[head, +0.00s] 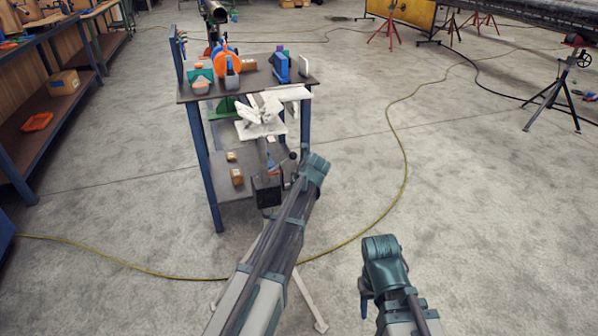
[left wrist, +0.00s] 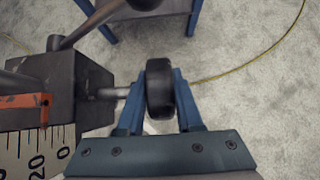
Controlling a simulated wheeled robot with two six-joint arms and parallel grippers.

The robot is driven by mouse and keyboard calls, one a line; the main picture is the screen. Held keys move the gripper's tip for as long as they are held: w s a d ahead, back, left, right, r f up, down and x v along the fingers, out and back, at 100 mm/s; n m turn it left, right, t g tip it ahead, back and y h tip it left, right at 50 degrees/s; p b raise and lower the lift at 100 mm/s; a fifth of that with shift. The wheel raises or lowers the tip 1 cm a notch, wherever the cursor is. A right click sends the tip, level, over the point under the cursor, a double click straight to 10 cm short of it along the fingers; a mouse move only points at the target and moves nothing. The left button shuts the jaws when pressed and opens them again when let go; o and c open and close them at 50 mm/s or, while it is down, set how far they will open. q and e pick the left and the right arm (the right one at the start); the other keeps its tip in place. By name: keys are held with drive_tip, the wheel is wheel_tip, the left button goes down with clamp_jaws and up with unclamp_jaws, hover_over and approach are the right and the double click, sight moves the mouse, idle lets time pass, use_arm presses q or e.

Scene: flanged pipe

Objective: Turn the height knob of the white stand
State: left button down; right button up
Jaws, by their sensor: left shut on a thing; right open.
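The white stand (head: 262,122) rises in front of the blue-legged workbench in the head view, with a pale V-shaped top, a dark block on its post and splayed white legs. The black height knob (left wrist: 159,88) sits on a short metal shaft from that dark block (left wrist: 62,88). My left gripper (left wrist: 161,90) has its two blue fingers on either side of the knob and is shut on it. In the head view my left wrist hides this grip. My right gripper (head: 364,293) is open, apart from the stand, at the lower right, mostly hidden by its wrist.
The workbench (head: 222,95) behind the stand carries an orange round item (head: 227,62) and blue holders. A yellow cable (head: 404,170) runs across the floor. A shelf (head: 50,95) stands at left.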

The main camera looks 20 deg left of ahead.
use_arm(q)
drive_tip(key=shift+w+a+r+g+h+p, duration=0.1)
drive_tip(key=shift+w+g+h+p, duration=0.1)
drive_tip(key=shift+g+h+p, duration=0.7)
drive_tip(key=shift+s+f+g+h+p, duration=0.15)
drive_tip(key=shift+g+h+p, duration=0.25)
drive_tip(key=shift+g+p, duration=0.55)
use_arm(e)
drive_tip(key=shift+r, duration=2.15)
use_arm(q)
drive_tip(key=shift+f+g, duration=0.1)
drive_tip(key=shift+g, duration=0.35)
drive_tip(key=c, duration=0.6)
unclamp_jaws()
drive_tip(key=shift+o, duration=0.2)
use_arm(e)
drive_tip(key=shift+a, duration=0.1)
drive_tip(key=shift+r, duration=0.15)
use_arm(q)
drive_tip(key=p+v, duration=1.3)
drive_tip(key=shift+s+r, duration=0.2)
drive_tip(key=shift+r, duration=0.2)
use_arm(e)
wheel_tip(320, 180, up, 13)
